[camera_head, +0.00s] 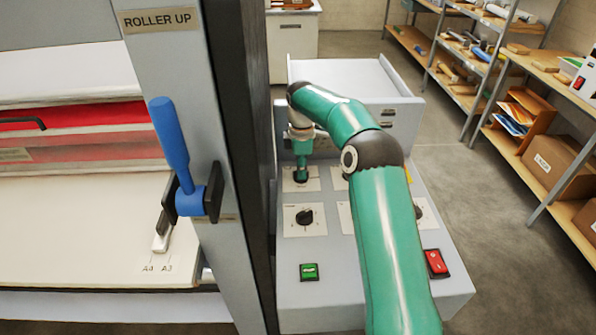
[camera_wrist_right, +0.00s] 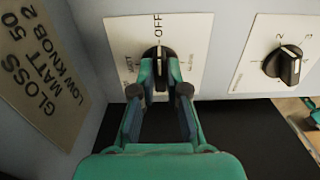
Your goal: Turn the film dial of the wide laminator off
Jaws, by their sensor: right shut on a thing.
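The film dial is a black knob (camera_wrist_right: 158,55) on a white plate (camera_wrist_right: 120,35), seen in the right wrist view. The plate reads OFF at the top, and the knob's pale pointer line points up toward OFF. My right gripper (camera_wrist_right: 160,88) is shut on the knob, one finger on each side, hiding its lower part and some plate markings. In the head view, my right gripper (camera_head: 301,176) reaches down onto the upper left plate of the grey control panel (camera_head: 330,255); the knob is mostly hidden there. My left gripper is not in view.
A second knob (camera_head: 305,216) is below the dial, beside my right arm. A green button (camera_head: 309,272) and a red switch (camera_head: 436,262) sit lower. A blue lever (camera_head: 172,145) stands on the frame at left. Shelves (camera_head: 470,60) line the right; floor between is clear.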

